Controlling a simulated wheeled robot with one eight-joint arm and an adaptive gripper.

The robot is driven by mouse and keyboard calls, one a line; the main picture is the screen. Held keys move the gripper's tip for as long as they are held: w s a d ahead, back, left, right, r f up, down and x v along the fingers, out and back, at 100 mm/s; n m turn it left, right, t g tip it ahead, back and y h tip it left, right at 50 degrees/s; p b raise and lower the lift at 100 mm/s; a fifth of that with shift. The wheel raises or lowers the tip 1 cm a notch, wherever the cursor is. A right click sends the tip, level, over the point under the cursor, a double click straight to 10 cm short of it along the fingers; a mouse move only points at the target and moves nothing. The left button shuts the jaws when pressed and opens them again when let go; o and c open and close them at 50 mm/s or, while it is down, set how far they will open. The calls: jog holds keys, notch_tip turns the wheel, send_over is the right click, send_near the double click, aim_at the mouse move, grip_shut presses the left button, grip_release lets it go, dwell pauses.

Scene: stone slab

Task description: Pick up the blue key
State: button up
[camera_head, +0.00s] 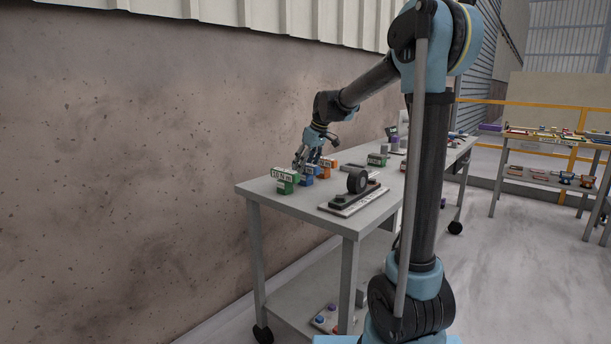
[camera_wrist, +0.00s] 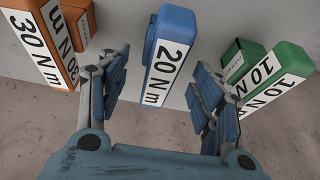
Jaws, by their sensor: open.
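A blue block with a white "20 N m" label (camera_wrist: 170,52) stands in the middle of the wrist view; it looks like the blue key. My gripper (camera_wrist: 160,76) is open, with one finger on each side of the block's line and visible gaps to both sides. In the head view, my gripper (camera_head: 307,162) is low over the far left end of the grey table, close to the blue block (camera_head: 307,181). Whether the fingers reach down around the block is unclear.
An orange "30 N m" block (camera_wrist: 48,38) stands left of the blue one, and a green "10 N m" block (camera_wrist: 275,72) stands right. The grey table (camera_head: 292,205) also holds a black wheel-like part (camera_head: 357,181) on a base. A speckled wall (camera_head: 120,180) runs behind.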

aim_at(303, 174)
jog(key=shift+x, duration=2.6)
jog(key=shift+c, duration=0.6)
grip_shut()
